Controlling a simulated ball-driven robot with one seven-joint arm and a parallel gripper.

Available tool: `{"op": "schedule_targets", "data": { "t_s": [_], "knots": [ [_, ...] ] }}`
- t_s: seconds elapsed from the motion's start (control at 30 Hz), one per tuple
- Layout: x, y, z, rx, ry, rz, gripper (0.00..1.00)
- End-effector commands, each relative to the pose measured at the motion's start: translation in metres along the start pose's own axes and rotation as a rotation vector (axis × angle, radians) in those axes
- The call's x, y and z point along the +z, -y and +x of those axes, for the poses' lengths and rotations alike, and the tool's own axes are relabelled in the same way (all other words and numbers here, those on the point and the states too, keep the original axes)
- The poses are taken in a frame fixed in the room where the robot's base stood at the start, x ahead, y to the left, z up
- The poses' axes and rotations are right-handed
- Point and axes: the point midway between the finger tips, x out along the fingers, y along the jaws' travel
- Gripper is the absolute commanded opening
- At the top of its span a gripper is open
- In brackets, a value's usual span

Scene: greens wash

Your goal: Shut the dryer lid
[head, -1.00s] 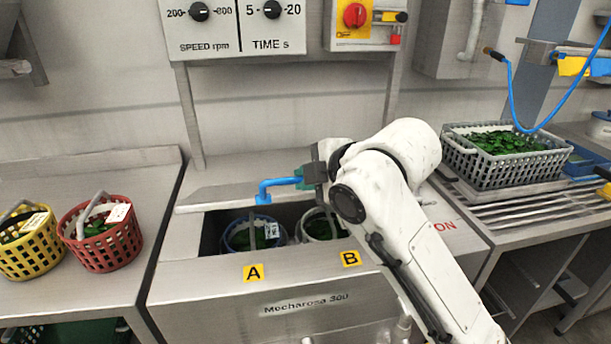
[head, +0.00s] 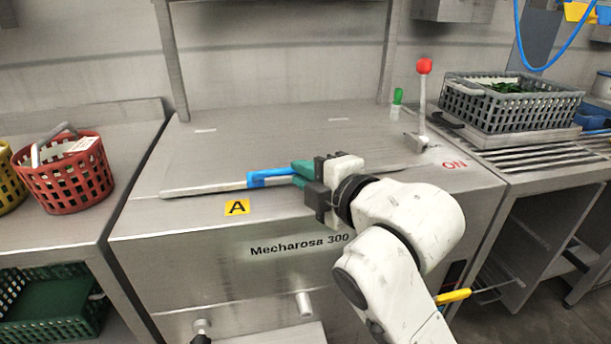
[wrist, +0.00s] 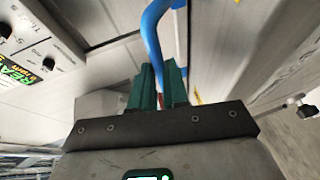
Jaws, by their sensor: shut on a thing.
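The dryer lid (head: 225,172) is a flat steel panel lying down over the top of the Mecharosa dryer (head: 190,243) in the head view. The opening and the baskets inside are covered. The blue lid handle (head: 268,178) sticks out at the lid's front edge. My gripper (head: 300,174) is shut on this handle with its green fingertips. In the wrist view the fingers (wrist: 160,85) close around the blue handle (wrist: 152,40). Whether a thin gap is left under the lid's front edge cannot be told.
A red-knobbed lever (head: 423,95) stands upright on the right of the dryer top, beside a green-topped peg (head: 397,97). A red basket (head: 75,182) stands on the left counter. A grey crate of greens (head: 510,107) stands on the right rack.

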Motion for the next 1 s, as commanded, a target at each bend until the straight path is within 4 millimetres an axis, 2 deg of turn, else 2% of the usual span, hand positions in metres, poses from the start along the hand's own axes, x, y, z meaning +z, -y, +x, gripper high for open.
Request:
{"op": "schedule_targets", "data": {
  "t_s": [0.03,0.6,0.63,0.7,0.9,1.0],
  "knots": [
    [0.0002,0.0055,0.0008,0.006,-0.001,-0.002,0.0],
    [0.0002,0.0127,0.0021,0.01,-0.001,-0.006,0.0],
    [0.0002,0.013,0.0022,0.009,0.0,-0.005,0.15],
    [0.0001,0.0132,0.0023,0.009,-0.001,-0.005,0.22],
    [0.0002,0.0114,0.0019,0.014,-0.001,-0.006,0.4],
    [0.0003,0.0101,0.0015,0.016,-0.001,-0.007,0.4]
  ]
}}
